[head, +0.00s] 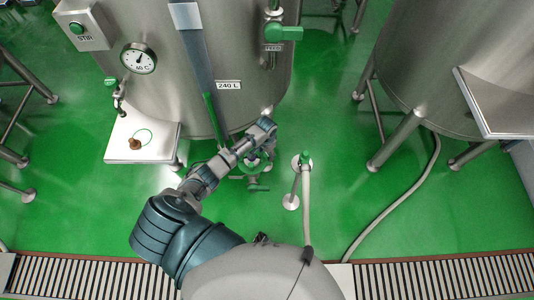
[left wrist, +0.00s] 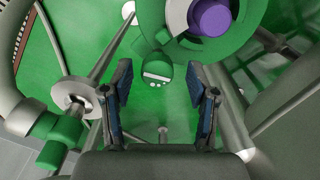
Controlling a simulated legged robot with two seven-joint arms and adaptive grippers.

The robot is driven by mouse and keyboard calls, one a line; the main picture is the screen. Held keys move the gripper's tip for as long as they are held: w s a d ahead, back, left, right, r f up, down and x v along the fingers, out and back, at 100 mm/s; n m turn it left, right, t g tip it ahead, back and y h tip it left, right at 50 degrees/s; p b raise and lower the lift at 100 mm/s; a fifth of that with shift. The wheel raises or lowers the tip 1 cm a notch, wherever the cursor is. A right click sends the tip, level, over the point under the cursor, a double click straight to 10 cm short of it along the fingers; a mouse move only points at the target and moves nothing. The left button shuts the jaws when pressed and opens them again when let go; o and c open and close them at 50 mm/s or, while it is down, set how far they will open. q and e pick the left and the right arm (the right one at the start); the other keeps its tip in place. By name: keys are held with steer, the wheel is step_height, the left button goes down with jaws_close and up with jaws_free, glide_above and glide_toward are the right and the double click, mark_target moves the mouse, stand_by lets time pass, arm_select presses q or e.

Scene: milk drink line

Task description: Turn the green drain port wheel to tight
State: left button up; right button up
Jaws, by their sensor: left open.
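In the left wrist view, a round green wheel-like part (left wrist: 252,22) with a pale ring and a purple centre sits at the top, partly cut off by the frame. A green stub with white dots (left wrist: 158,72) projects below it. My left gripper (left wrist: 160,70) is open, with its two dark fingers on either side of the stub in the picture; I see no clear contact. In the head view, green drain fittings (head: 258,187) show low beneath the tank, partly covered by my left arm. The fingers cannot be made out there. My right gripper is not in view.
A steel tank (head: 235,60) labelled 240 L stands behind the arm. A hose stand with a green valve (head: 305,159) is just right of the fittings. A white platform (head: 160,152) is on the left. A floor grate (head: 440,278) runs along the front.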

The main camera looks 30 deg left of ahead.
arm_select(q)
steer(key=shift+a+f, duration=0.1)
steer(key=shift+a, duration=0.05)
steer(key=shift+d, duration=0.2)
steer(key=c, duration=0.3)
steer(key=shift+d, duration=0.25)
jaws_close()
